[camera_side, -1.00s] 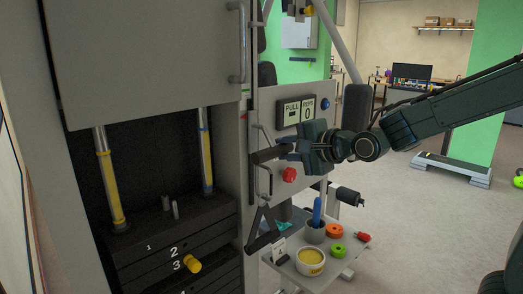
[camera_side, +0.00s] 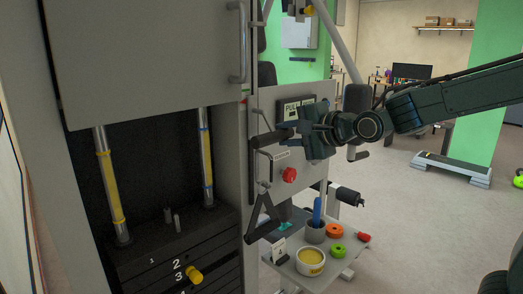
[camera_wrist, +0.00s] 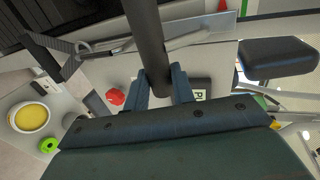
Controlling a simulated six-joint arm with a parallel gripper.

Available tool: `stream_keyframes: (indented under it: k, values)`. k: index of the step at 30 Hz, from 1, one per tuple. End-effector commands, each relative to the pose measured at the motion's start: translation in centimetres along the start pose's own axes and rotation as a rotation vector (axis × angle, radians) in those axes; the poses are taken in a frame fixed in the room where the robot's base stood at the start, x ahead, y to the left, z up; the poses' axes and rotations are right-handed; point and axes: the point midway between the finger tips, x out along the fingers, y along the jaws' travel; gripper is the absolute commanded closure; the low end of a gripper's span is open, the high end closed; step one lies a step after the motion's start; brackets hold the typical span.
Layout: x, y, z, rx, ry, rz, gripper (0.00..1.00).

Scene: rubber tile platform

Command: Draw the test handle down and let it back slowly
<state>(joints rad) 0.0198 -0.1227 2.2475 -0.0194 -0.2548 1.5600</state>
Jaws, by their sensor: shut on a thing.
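The test handle (camera_side: 272,138) is a black cylindrical grip in front of the machine's grey panel. My gripper (camera_side: 298,131) is at its right end, in front of the panel. In the wrist view the dark handle (camera_wrist: 147,35) runs from the top edge down between my gripper's two fingers (camera_wrist: 160,84), which are shut on it. The weight stack (camera_side: 150,262), numbered plates with a yellow pin (camera_side: 194,273) beside number 3, sits at lower left. The display (camera_side: 290,108) is partly hidden behind my gripper.
A triangular strap handle (camera_side: 263,222) hangs below. A red knob (camera_side: 289,174) sits on the panel. A tray (camera_side: 287,266) holds a yellow-filled bowl (camera_side: 310,261), a cup (camera_side: 311,234) and rings. A padded arm (camera_side: 357,98) stands behind.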

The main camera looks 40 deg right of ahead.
Motion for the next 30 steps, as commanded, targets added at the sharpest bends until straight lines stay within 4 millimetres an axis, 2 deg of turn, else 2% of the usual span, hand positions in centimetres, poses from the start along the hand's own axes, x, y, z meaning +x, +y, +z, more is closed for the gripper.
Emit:
stream_keyframes:
  k: [18, 19, 24, 26, 30]
  values:
    - [-0.6, -1.7, 0.0, 0.0, 0.0, 0.011, 1.0]
    - [-0.6, -1.7, 0.0, 0.0, 0.0, 0.012, 0.73]
    - [-0.6, -1.8, 0.0, 0.0, 0.0, 0.008, 0.4]
    - [-0.6, -1.9, 0.0, 0.0, 0.0, 0.007, 0.28]
    - [-0.6, -1.9, 0.0, 0.0, 0.0, 0.004, 0.27]
